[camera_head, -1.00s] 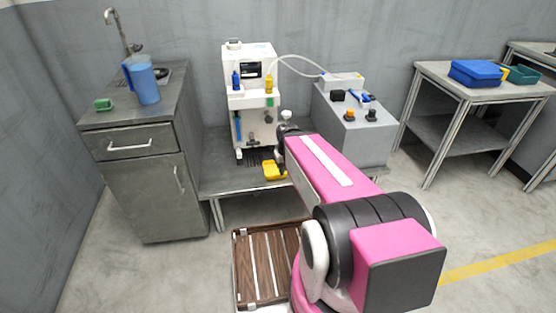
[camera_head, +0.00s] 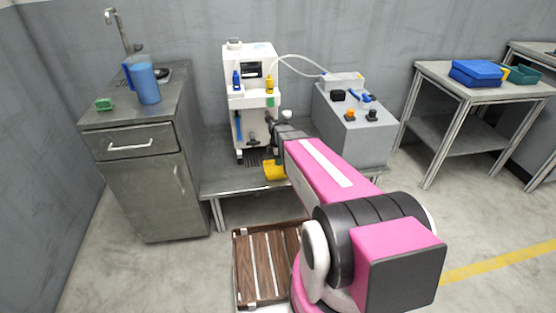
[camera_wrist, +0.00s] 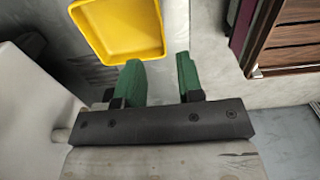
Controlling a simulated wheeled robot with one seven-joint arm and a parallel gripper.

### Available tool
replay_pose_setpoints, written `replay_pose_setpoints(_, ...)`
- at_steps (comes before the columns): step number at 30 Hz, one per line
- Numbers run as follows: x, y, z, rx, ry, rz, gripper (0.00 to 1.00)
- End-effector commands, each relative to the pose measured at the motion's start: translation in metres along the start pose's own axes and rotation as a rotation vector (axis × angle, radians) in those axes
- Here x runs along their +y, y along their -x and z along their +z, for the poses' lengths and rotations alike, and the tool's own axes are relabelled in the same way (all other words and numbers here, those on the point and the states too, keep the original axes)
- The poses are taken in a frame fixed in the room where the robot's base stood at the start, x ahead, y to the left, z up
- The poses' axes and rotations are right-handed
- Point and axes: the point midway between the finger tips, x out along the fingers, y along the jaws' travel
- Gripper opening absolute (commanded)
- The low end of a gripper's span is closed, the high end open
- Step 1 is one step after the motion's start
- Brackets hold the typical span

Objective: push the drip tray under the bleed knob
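The yellow drip tray (camera_head: 273,171) is on the low bench in front of the white machine (camera_head: 250,75). In the wrist view the tray (camera_wrist: 120,30) is at the top, empty and cut off by the frame edge. My gripper (camera_wrist: 160,78) has two green fingers apart with nothing between them. The left fingertip lies close to the tray's rim; I cannot tell whether it touches. In the head view my wrist is just above and right of the tray, and the fingers are hard to make out. I cannot tell which part of the machine is the bleed knob.
A grey control box (camera_head: 350,125) stands right of the machine, joined by a pale hose. A metal cabinet (camera_head: 145,175) with a blue jug (camera_head: 146,82) is at the left. A brown slatted platform (camera_head: 262,262) lies on the floor in front. The bench's front left is clear.

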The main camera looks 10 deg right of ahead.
Motion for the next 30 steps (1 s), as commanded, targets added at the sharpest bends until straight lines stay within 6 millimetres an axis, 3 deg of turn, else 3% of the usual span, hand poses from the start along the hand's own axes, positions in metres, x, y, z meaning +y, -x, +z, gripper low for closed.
replay_pose_setpoints(11,0.000,-0.009,0.000,0.000,-0.003,-0.001,0.34)
replay_pose_setpoints(24,0.001,-0.077,0.000,0.000,-0.004,-0.002,0.34)
replay_pose_setpoints(30,0.000,-0.099,0.000,0.000,-0.004,-0.001,0.34)
